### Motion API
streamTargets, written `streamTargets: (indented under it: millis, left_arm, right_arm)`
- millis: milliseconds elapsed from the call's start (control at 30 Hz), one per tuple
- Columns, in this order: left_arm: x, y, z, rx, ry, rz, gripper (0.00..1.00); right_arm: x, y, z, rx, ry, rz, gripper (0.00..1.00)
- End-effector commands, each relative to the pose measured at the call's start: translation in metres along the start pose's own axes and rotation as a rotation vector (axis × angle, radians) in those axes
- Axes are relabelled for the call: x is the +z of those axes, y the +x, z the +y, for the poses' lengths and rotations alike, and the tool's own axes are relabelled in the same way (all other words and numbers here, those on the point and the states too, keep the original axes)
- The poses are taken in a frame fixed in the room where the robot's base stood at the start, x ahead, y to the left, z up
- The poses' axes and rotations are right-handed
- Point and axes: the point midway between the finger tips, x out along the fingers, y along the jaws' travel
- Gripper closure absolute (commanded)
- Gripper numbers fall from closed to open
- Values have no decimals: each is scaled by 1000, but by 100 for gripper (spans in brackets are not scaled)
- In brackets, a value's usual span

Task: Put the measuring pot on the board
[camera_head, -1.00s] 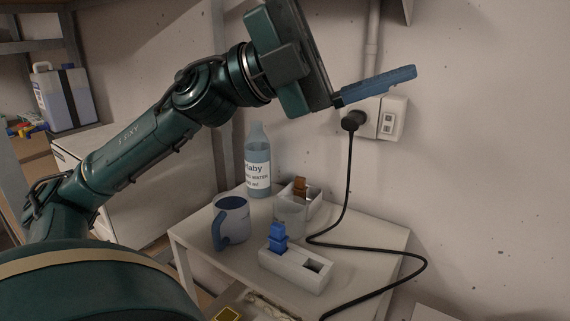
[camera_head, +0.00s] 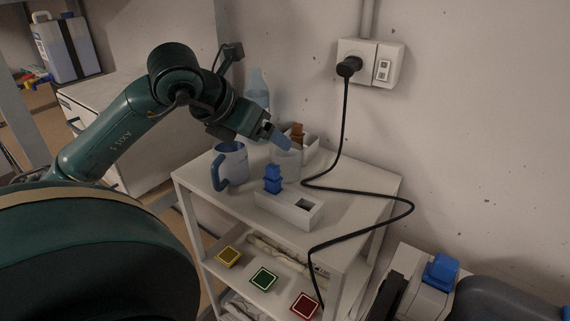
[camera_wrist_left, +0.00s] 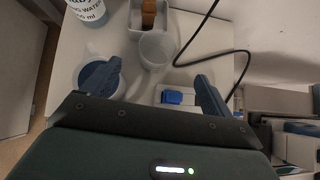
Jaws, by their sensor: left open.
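A clear, open-topped cup (camera_head: 286,166), which looks like the measuring pot, stands upright on the top of a white cart (camera_head: 350,205). It also shows in the left wrist view (camera_wrist_left: 157,48). A white jug (camera_head: 234,166) with a blue handle stands to its left. My left gripper (camera_head: 281,141) is open and empty, with its blue fingers over the clear cup in the head view. In the left wrist view the cup lies beyond the gap between the fingers (camera_wrist_left: 160,85), and the left finger overlaps the jug. I cannot make out a board for certain. My right gripper is not in view.
A white holder (camera_head: 290,208) with blue blocks stands in front of the cup. A box with a brown item (camera_head: 297,134) and a bottle (camera_head: 258,90) stand behind. A black cable (camera_head: 385,197) crosses the cart's right side. Coloured squares (camera_head: 263,279) lie on the lower shelf.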

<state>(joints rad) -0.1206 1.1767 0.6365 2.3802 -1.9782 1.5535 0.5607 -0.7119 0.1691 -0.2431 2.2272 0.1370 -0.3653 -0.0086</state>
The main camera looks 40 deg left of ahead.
Motion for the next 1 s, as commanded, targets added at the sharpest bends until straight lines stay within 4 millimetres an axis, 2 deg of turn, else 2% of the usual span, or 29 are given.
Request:
streamTargets:
  millis: [133,433,600,800,1000]
  left_arm:
    - [0,26,0,1,1,3,14]
    - [-1,51,2,-1,0,3,14]
    - [-4,77,5,-1,1,1,14]
    - [-4,92,4,-2,1,-2,14]
    - [-4,94,4,-2,1,-1,14]
  right_arm:
    - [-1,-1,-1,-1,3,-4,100]
    - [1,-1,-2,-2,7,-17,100]
    - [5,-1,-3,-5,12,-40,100]
    - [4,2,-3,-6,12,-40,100]
    - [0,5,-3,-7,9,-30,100]
